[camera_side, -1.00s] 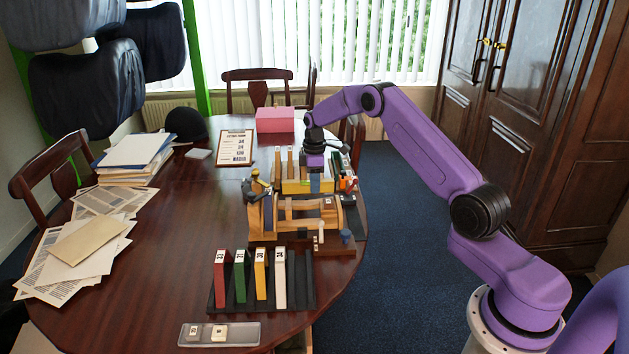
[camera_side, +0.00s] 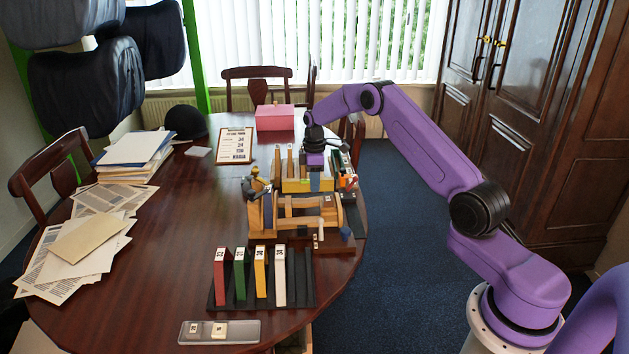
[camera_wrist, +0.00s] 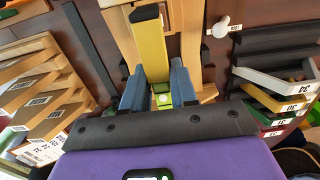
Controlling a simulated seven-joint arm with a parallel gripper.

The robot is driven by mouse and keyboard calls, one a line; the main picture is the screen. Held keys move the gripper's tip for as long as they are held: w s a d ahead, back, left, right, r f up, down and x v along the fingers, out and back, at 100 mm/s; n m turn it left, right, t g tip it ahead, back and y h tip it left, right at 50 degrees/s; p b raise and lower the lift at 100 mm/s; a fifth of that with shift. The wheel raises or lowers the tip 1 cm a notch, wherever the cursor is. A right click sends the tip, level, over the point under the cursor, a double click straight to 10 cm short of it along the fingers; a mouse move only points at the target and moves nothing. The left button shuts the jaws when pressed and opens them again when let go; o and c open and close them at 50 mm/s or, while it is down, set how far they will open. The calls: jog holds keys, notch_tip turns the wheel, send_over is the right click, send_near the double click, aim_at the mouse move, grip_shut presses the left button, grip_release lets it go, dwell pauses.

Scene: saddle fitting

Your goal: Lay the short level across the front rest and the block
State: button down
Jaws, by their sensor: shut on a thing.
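My gripper (camera_side: 315,184) is shut on a yellow level. In the wrist view the level (camera_wrist: 151,48) has a dark end and a green vial between my blue-grey fingers (camera_wrist: 160,92), and its far part reaches over a wooden fixture. In the side view the wooden fixture (camera_side: 290,226) stands in front of my gripper, with uprights and a crossbar. I cannot tell for sure which parts are the front rest and the block, or whether the level touches them.
A black rack (camera_side: 308,290) with red, green, yellow and white slabs stands nearer the camera, with a shallow tray (camera_side: 245,333) before it. Wooden pieces (camera_wrist: 40,95) stand left in the wrist view. A pink box (camera_side: 275,117) and clipboard (camera_side: 235,146) lie behind. The table's left middle is clear.

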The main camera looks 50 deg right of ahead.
jog(key=shift+f, duration=1.65)
dwell(1.4)
dwell(0.5)
jog(key=shift+c, duration=2.1)
grip_release()
jog(key=shift+r, duration=2.55)
jog(key=shift+r, duration=0.1)
jog(key=shift+r, duration=1.35)
